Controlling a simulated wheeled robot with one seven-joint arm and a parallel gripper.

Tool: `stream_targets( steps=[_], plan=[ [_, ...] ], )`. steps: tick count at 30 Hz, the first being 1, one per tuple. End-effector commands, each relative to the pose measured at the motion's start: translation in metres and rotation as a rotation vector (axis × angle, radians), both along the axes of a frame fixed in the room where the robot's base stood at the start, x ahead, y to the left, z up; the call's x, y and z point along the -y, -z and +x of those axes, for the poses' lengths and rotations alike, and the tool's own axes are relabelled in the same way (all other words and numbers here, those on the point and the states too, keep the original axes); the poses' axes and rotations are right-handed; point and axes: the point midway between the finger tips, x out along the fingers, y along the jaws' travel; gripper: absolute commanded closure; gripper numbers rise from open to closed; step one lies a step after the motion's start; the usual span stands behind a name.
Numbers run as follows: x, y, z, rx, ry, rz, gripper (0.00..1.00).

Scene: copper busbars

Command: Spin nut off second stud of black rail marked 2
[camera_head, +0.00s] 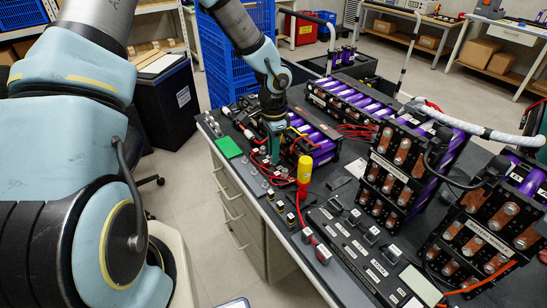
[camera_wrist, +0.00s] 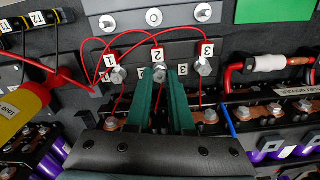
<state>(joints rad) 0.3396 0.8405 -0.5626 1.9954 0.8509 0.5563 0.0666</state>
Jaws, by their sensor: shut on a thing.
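My gripper (camera_wrist: 159,80) has green fingers that converge on the middle hex nut (camera_wrist: 159,70), next to the label 2 (camera_wrist: 158,55). The nut sits on a dark rail (camera_wrist: 182,52) in a row of three, with a left nut (camera_wrist: 118,75) by label 1 and a right nut (camera_wrist: 204,67) by label 3. The stud under the middle nut is hidden. Red wires run near the nuts. In the head view my gripper (camera_head: 273,138) points down at the bench's left part; the nut is hidden there.
A pale rail (camera_wrist: 130,22) with several round fittings lies beside the nuts. A green pad (camera_head: 227,147) lies at the bench edge. A yellow-handled tool (camera_head: 304,170) stands close by. Purple cell packs (camera_head: 320,135) with copper busbars and red cables crowd the area right of my gripper.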

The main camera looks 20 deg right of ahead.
Motion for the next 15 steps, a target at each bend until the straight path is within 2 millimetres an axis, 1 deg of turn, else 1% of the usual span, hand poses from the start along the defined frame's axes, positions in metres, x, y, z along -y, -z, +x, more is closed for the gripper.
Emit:
stream_targets(
  steps=[2,4,12,15],
  plan=[
    [0.0004,0.0015,0.0001,0.003,-0.045,0.001,1.0],
    [0.0004,0.0032,0.0002,0.004,-0.145,0.001,1.0],
    [0.0009,0.0009,0.0002,0.005,-0.69,-0.002,1.0],
    [0.0003,-0.0012,0.0002,0.003,-0.813,-0.001,1.0]
  ],
)
